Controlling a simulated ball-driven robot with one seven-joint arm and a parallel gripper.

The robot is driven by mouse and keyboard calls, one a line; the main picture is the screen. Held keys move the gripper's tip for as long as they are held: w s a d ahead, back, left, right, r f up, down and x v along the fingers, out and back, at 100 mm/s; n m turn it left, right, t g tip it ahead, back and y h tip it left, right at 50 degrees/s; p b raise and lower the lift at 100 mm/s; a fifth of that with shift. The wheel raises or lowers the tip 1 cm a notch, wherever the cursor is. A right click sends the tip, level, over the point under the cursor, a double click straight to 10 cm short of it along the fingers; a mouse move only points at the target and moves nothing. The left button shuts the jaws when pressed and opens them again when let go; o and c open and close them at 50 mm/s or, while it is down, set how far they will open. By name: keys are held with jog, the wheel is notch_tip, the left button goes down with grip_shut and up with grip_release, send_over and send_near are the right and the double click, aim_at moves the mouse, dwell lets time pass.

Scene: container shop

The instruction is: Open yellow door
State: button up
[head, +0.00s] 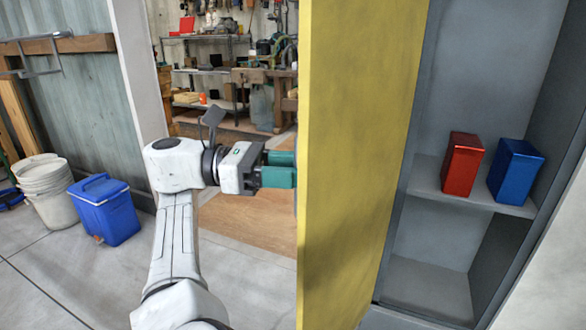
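The yellow door (355,160) stands swung open in the head view, and the grey cabinet (480,70) behind it shows its inside on the right. My gripper (280,169), with green fingers, is at the left edge of the door, on the side facing away from the cabinet inside. The fingers point right toward the door, and their tips seem to end at or behind its edge. The door's outer face and any handle on it are hidden, so I cannot tell whether the fingers hold anything.
A red box (461,164) and a blue box (515,170) stand on the cabinet shelf (430,185). A blue cooler (104,209) and white buckets (51,190) stand on the floor at left. A cluttered metal rack (205,72) is at the back. Floor between is clear.

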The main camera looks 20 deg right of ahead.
aim_at(305, 118)
jog(key=shift+a, duration=0.1)
dwell(0.4)
jog(key=shift+r, duration=0.1)
jog(key=s+r+p, duration=0.1)
jog(key=r, duration=0.2)
jog(key=s+r+p, duration=0.1)
jog(key=s+r, duration=0.1)
jog(key=r, duration=0.1)
jog(key=s+r+p, duration=0.1)
jog(key=r, duration=0.2)
jog(key=shift+s+p, duration=0.2)
jog(key=shift+p, duration=0.15)
jog(key=s+r+p, duration=0.2)
jog(key=s+r, duration=0.2)
jog(key=s, duration=0.5)
jog(key=shift+s+d, duration=0.25)
jog(key=shift+s, duration=0.05)
jog(key=shift+f, duration=0.1)
